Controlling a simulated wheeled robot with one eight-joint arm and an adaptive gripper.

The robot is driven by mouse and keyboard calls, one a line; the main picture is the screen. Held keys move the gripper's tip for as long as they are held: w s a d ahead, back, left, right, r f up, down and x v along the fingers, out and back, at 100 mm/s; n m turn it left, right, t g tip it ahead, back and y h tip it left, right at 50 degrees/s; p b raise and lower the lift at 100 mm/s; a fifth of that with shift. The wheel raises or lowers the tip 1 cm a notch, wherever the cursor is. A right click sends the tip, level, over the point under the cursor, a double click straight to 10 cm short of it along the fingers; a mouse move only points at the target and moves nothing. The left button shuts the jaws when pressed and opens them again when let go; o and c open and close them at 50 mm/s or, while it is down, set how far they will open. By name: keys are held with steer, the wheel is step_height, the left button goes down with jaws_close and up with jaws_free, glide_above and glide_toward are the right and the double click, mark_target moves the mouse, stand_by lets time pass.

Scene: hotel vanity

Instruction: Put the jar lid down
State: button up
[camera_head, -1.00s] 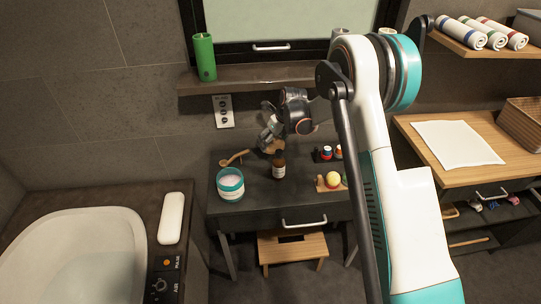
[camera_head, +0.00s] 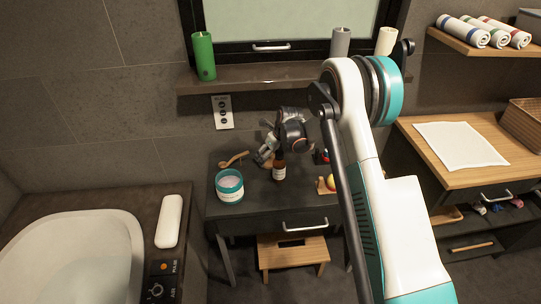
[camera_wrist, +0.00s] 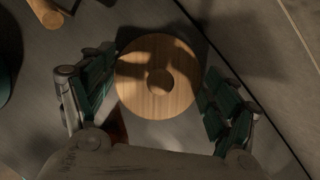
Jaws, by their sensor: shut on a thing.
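The jar lid (camera_wrist: 157,92) is a round wooden disc with a knob in the middle, seen from above in the wrist view. My gripper (camera_wrist: 158,98) is shut on it, with a dark green finger pad at each side. The open teal jar (camera_head: 230,196) with white contents stands at the table's front left.
The brown bottle (camera_head: 279,170) stands very close to my gripper. A wooden spoon (camera_head: 232,160) lies to the left, behind the jar. The wall and sill (camera_head: 270,83) bound the back.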

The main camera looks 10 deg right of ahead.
steer(key=o, duration=1.1)
steer(key=shift+f, duration=0.1)
steer(key=s+d+r+n+p, duration=0.25)
steer(key=s+r, duration=0.25)
steer(key=r, duration=0.7)
steer(key=s+d+r+n+p, duration=0.15)
steer(key=s+r+n, duration=0.35)
steer(key=r, duration=0.7)
steer(key=s+d+r+n+t+h, duration=0.1)
steer(key=s+d+r+n+t, duration=0.15)
steer(key=s+r+n, duration=0.8)
steer(key=s+d+n, duration=0.1)
steer(key=s+n, duration=0.2)
steer(key=s, duration=0.5)
steer(key=s+d+n+h, duration=0.1)
steer(key=s+n, duration=0.3)
steer(key=s, duration=0.4)
steer(key=s+d+f+n+t, duration=0.1)
steer(key=s+n, duration=0.3)
steer(key=s, duration=0.4)
steer(key=shift+s+d+h, duration=0.25)
steer(key=shift+h, duration=0.05)
